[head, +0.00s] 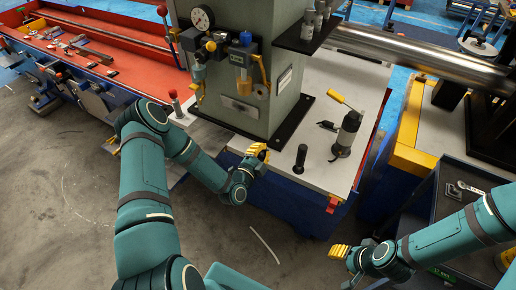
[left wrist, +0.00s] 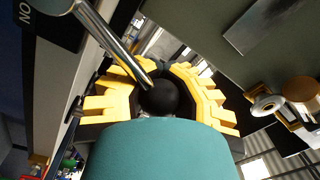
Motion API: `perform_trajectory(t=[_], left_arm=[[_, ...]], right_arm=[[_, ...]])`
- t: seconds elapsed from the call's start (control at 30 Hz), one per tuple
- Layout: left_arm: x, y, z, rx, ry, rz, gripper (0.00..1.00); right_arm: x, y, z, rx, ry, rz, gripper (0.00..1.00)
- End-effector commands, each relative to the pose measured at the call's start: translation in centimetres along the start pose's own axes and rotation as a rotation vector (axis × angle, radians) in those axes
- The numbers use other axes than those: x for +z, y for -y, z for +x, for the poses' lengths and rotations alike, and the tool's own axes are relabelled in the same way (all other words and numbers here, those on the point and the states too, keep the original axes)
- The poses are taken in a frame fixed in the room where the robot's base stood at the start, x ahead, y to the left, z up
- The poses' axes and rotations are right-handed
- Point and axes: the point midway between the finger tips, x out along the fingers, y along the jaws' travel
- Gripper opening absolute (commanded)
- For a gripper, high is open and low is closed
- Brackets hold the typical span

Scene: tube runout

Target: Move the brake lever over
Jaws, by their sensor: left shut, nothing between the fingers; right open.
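In the left wrist view a bright metal rod (left wrist: 112,38) runs from the upper left down to a black ball knob (left wrist: 160,98); it looks like the brake lever. The knob shows amid the yellow fingers of my left gripper (left wrist: 160,85), which is shut with nothing gripped. I cannot tell whether the fingers touch the knob. In the head view my left gripper (head: 257,152) is at the front edge of the pale machine base, and the rod cannot be made out there. My right gripper (head: 340,252) is open and empty, low over the floor at the right.
The grey column (head: 245,110) rises behind. A red-knobbed lever (head: 174,97) stands left. A dark cart (head: 455,185) is at right.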

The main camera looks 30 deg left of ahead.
Motion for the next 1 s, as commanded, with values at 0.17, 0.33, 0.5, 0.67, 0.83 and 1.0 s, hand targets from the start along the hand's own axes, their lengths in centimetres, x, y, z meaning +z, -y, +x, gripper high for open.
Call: perform_trajectory(t=[0.17,0.33,0.5,0.67,0.83,1.0], left_arm=[[-0.2,-1.2,-0.3,0.009,0.002,0.115,0.00],[-0.5,-1.6,-0.4,0.010,0.001,0.186,0.00],[-0.6,-1.9,-0.5,0.010,0.000,0.224,0.00],[-0.6,-2.0,-0.5,0.012,0.001,0.238,0.00],[-0.6,-2.0,-0.6,0.013,0.002,0.238,0.00],[-0.5,-2.0,-0.6,0.014,0.003,0.237,0.05]], right_arm=[[0.4,-0.3,0.8,-0.001,0.007,-0.002,0.47],[0.6,-0.5,1.2,-0.001,0.011,-0.003,0.47],[0.7,-0.5,1.4,-0.001,0.014,-0.004,0.47],[0.7,-0.6,1.4,-0.001,0.015,-0.004,0.47],[0.7,-0.5,1.4,-0.001,0.015,-0.004,0.47],[0.7,-0.5,1.4,-0.001,0.015,-0.004,0.47]])
